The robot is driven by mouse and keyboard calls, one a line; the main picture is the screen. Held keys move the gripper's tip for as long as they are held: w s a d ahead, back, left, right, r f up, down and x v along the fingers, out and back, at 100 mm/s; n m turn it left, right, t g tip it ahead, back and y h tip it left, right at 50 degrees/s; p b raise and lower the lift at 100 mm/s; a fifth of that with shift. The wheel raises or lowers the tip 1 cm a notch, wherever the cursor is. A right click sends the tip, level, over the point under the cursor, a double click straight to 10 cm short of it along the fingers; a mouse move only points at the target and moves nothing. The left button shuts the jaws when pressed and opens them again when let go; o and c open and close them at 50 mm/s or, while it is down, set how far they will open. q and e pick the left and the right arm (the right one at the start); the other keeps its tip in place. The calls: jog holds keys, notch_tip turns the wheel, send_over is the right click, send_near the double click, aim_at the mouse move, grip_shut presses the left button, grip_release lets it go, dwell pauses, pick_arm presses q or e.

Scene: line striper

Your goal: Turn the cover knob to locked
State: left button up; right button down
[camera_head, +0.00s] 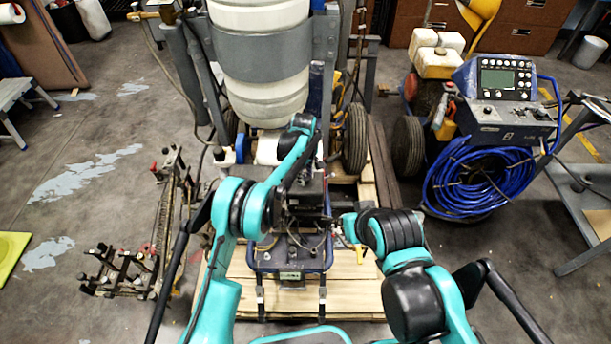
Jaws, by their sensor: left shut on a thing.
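The line striper (290,239) stands in the middle, with a large white tank (262,65) strapped upright at its back. My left gripper (303,122) is at the striper, just below and right of the tank. It is shut on what seems to be the cover knob, which the gripper and arm hide. The knob's marks and angle cannot be made out. My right gripper (343,220) is at the right side of the striper's front. It is small and dark here, and whether its fingers are open or shut does not show.
The striper rests on a wooden pallet (345,290). A metal bracket frame (125,270) stands on the floor at left. At right are a blue control box (500,115), a coiled blue hose (465,180) and a metal stand (590,195).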

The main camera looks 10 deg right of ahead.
pick_arm(q)
jog(key=shift+n, duration=1.2)
jog(key=o, duration=1.2)
jog(key=shift+c, duration=0.2)
notch_tip(320, 180, up, 12)
jog(key=shift+s+a, duration=0.15)
